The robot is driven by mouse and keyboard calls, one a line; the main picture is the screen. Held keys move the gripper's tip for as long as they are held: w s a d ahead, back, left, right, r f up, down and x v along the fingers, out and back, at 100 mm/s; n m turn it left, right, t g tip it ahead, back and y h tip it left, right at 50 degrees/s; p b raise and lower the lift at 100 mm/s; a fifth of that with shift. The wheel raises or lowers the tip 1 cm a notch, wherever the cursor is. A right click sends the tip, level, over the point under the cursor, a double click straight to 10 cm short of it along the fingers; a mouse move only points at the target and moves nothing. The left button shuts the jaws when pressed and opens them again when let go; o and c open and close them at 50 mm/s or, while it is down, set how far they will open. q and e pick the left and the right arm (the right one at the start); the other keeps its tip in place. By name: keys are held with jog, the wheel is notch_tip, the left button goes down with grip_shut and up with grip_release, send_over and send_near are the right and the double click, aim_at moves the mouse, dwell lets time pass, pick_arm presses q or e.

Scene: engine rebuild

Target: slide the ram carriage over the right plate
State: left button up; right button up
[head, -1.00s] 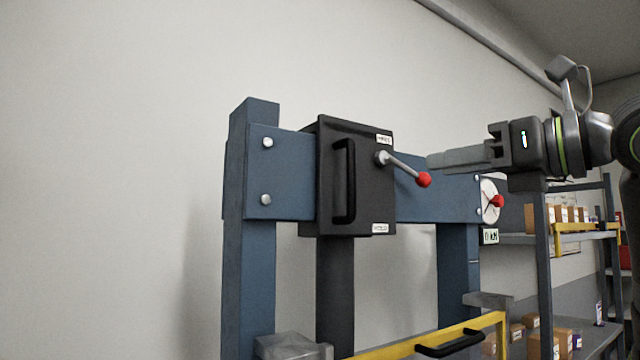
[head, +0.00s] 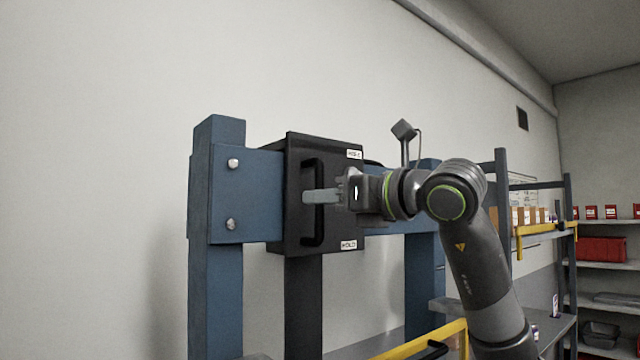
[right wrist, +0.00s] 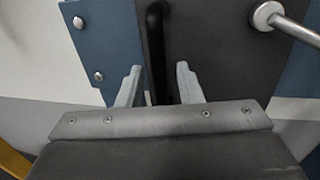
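The ram carriage (head: 330,165) is a black box on the blue crossbeam of a press frame, nearer the left post. It has a vertical black handle (head: 312,235) on its front. My right gripper (head: 322,196) is at the handle. In the right wrist view my right gripper (right wrist: 159,84) is open, with the handle (right wrist: 157,45) between its two fingers and gaps visible beside it. The black ram hangs below the carriage. I cannot make out the right plate; my arm covers the lower right of the press. My left gripper is out of view.
The carriage's metal lever (right wrist: 285,22) shows in the right wrist view. The blue crossbeam (head: 262,195) ends at a left post (head: 216,290) and a right post (head: 424,270). A yellow rail (head: 420,342) crosses low in front. Shelves with boxes stand at the right.

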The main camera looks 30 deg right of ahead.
jog(key=shift+x, duration=1)
jog(key=shift+s, duration=0.1)
jog(key=shift+d, duration=0.1)
grip_shut()
